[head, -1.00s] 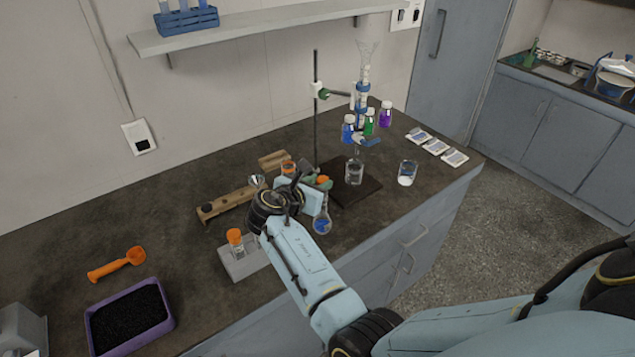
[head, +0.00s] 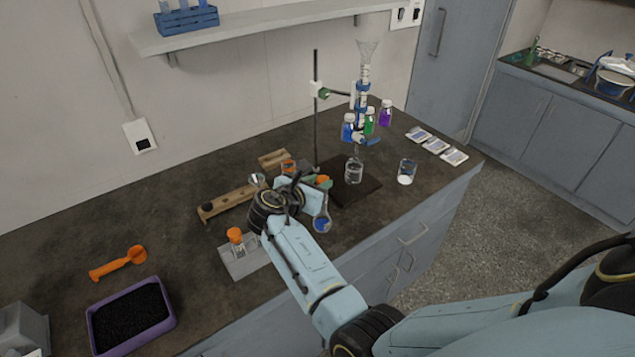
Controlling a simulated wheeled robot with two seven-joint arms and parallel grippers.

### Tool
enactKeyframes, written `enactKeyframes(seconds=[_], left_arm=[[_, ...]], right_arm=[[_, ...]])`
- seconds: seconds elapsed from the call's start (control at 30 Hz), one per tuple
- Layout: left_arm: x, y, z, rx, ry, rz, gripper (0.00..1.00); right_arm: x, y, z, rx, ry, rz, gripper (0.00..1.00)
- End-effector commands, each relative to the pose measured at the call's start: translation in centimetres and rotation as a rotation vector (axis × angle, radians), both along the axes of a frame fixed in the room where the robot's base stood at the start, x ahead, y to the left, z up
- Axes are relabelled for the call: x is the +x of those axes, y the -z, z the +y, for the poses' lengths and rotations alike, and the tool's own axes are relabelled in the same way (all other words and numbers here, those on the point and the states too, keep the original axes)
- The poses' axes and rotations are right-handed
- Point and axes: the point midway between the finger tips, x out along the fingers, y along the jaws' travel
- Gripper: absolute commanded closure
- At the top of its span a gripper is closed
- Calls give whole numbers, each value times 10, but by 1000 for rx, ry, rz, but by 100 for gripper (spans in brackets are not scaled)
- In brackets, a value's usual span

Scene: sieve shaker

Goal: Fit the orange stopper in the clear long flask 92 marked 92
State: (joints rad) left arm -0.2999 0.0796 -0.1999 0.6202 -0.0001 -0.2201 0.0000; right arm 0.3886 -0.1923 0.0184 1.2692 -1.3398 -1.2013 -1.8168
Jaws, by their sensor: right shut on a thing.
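A clear long flask (head: 322,222) with a round bulb and a blue mark stands near the bench's front edge; I cannot read a number on it. Its neck rises beside my right gripper. An orange stopper (head: 323,179) shows just above the neck. My right gripper (head: 318,186) is shut on the orange stopper, partly hidden by its own wrist. I cannot tell whether the stopper touches the flask's mouth. My left gripper is not in view.
A grey block with an orange-capped jar (head: 236,240) stands left of my wrist. A wooden rack (head: 228,203) is behind it. A clamp stand (head: 316,110) with a glass column and a beaker (head: 354,171) stands behind right. A purple tray (head: 168,322) lies front left.

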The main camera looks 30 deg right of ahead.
Motion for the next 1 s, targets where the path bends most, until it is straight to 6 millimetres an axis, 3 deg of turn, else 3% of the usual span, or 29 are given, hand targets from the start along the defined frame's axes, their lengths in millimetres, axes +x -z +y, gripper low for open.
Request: enactKeyframes(seconds=[0.87,0.9,1.0], left_arm=[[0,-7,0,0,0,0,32],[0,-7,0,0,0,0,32],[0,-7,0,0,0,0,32]], right_arm=[[0,0,0,0,0,0,94],[0,0,0,0,0,0,69],[0,0,0,0,0,0,56]])
